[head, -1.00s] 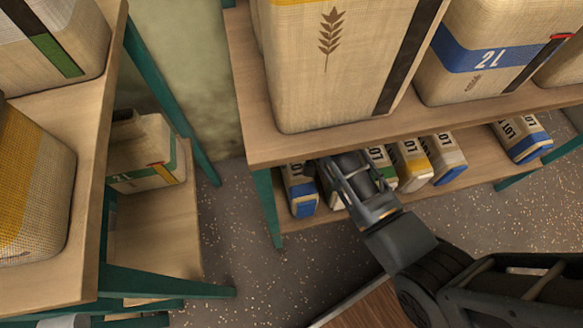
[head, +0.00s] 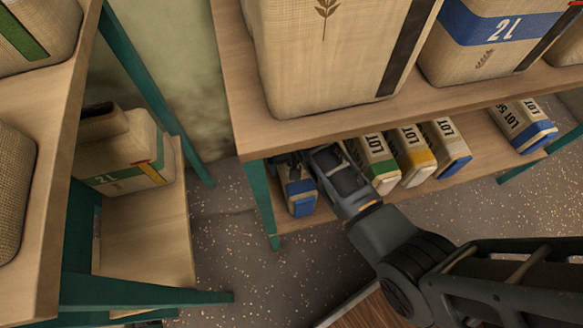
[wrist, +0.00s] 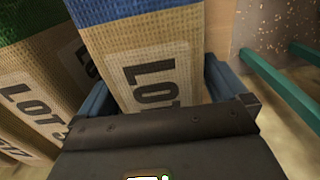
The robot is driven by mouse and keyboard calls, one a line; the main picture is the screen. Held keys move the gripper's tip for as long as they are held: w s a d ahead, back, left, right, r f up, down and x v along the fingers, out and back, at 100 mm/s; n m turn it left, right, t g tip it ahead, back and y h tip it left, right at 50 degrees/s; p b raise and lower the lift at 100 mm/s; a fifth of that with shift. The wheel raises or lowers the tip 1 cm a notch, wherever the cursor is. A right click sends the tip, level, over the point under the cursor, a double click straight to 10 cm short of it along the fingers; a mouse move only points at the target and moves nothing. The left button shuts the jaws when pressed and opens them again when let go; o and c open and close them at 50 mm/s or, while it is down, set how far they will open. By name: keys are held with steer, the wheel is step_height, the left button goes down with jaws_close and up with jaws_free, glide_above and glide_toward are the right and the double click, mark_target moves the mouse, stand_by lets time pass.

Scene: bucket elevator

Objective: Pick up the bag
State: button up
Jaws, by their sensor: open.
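A small burlap bag with a blue band (head: 299,196) stands at the left end of the lower shelf. In the wrist view this bag (wrist: 140,50) shows its blue end and dark "LOT" lettering. My gripper (head: 290,164) reaches in under the upper shelf at this bag. In the wrist view my gripper (wrist: 157,90) is open, one blue-grey finger on each side of the bag. I cannot tell whether the fingers touch it. The bag's far part is hidden by the gripper body.
Beside it stand a green-banded bag (head: 373,160), a yellow-banded bag (head: 412,155) and other blue-banded bags (head: 446,147). The upper shelf (head: 330,130) with large bags hangs over them. A teal leg (head: 262,203) is close at left.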

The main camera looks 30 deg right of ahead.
steer(key=shift+r, duration=0.1)
steer(key=shift+c, duration=0.4)
jaws_close()
steer(key=shift+r, duration=0.1)
stand_by(0.4)
